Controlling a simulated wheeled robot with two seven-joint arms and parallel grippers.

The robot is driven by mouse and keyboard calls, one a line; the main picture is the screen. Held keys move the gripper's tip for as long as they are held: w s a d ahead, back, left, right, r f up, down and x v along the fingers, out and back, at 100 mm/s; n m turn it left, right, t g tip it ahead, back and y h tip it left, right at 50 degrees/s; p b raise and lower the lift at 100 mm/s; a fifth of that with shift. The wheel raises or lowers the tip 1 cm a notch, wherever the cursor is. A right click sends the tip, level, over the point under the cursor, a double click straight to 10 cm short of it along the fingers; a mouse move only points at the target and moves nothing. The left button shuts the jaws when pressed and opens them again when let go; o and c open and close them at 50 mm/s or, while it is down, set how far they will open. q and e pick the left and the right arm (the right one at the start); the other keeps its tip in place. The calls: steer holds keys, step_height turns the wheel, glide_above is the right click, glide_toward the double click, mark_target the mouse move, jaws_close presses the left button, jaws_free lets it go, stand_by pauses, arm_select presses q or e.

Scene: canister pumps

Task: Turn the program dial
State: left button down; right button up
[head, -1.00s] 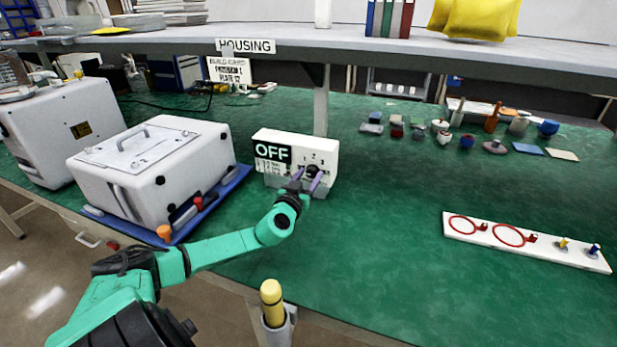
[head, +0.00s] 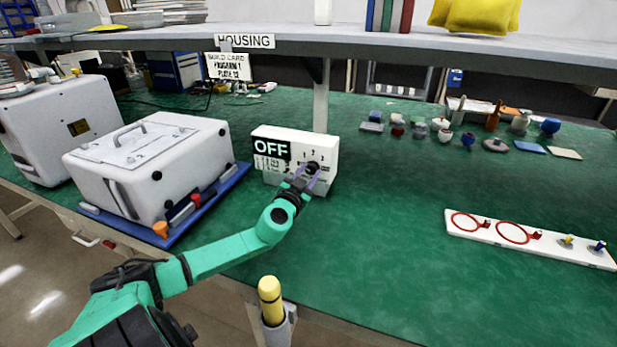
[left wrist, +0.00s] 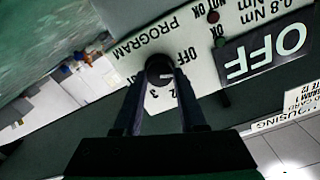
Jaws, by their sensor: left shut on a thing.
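The program dial (left wrist: 160,72) is a round black knob on the front of a white box (head: 324,150) with a black "OFF" display (head: 272,149). In the left wrist view, the box shows the printed words "PROGRAM", "OFF" and numbers around the dial, upside down. My left gripper (head: 309,174) is at the front of the box, shut on the dial, with one finger on each side of it. In the left wrist view the fingers (left wrist: 160,92) partly hide the box's lower face. A build card (head: 229,67) behind reads "PROGRAM 1". My right gripper is not in view.
A white housing (head: 150,165) with a handle sits on a blue tray (head: 214,205) left of the box. A white strip (head: 530,240) with red rings lies at the right. A yellow-topped post (head: 270,300) stands at the front edge. The green bench between is clear.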

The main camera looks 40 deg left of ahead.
arm_select(q)
steer(key=m, duration=0.3)
steer(key=shift+m+b, duration=0.3)
steer(key=m, duration=0.3)
steer(key=shift+m, duration=0.3)
steer(key=m, duration=0.3)
steer(key=shift+d+f+m, duration=0.1)
steer(key=shift+m, duration=0.3)
steer(key=m, duration=0.4)
steer(key=m+p, duration=0.1)
steer(key=m, duration=0.3)
steer(key=m+p, duration=0.1)
steer(key=m, duration=0.3)
steer(key=shift+f+m, duration=0.1)
steer(key=shift+m, duration=0.2)
steer(key=m+p, duration=0.1)
steer(key=m, duration=0.3)
steer(key=shift+m, duration=0.3)
steer(key=shift+f+m+p, duration=0.15)
steer(key=shift+m+p, duration=0.55)
steer(key=shift+m, duration=1)
